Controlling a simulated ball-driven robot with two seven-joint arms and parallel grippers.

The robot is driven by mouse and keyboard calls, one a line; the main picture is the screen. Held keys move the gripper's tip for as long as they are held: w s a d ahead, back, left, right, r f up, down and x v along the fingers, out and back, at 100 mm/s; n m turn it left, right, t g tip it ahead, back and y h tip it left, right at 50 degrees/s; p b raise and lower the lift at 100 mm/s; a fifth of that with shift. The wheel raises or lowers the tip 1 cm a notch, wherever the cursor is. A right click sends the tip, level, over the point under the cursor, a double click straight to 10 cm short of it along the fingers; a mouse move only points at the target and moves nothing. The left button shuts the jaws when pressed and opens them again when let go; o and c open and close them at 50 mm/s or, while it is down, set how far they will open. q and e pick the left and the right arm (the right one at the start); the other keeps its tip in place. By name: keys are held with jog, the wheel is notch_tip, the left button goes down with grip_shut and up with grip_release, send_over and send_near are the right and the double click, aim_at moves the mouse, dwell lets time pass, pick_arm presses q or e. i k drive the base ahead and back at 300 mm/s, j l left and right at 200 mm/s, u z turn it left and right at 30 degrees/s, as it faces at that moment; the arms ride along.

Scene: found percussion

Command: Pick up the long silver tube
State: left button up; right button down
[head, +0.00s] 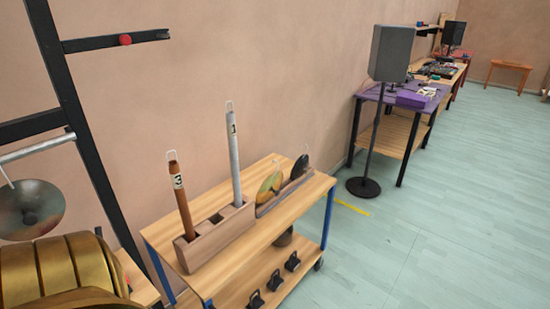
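The long silver tube (235,160) stands nearly upright in a wooden slotted holder (216,238) on the wooden cart. It has a wire loop at its top and a label marked 1. A shorter copper-brown tube (182,206) with a label marked 3 leans slightly in the same holder, at its left end. Between them is at least one empty slot. The lower end of the silver tube is hidden inside the holder. Neither of my grippers shows in the head view.
The cart (290,213) also holds a rack with rounded plates (270,187) behind the holder; small black items sit on its lower shelf. A black frame with a hanging metal bowl (29,209) stands left. A speaker stand (363,187) is beyond. Floor right of the cart is clear.

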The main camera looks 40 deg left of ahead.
aim_at(230, 123)
jog(key=i+u, duration=0.2)
jog(key=i, duration=0.3)
jog(key=i+l+u, duration=0.2)
jog(key=i, duration=0.35)
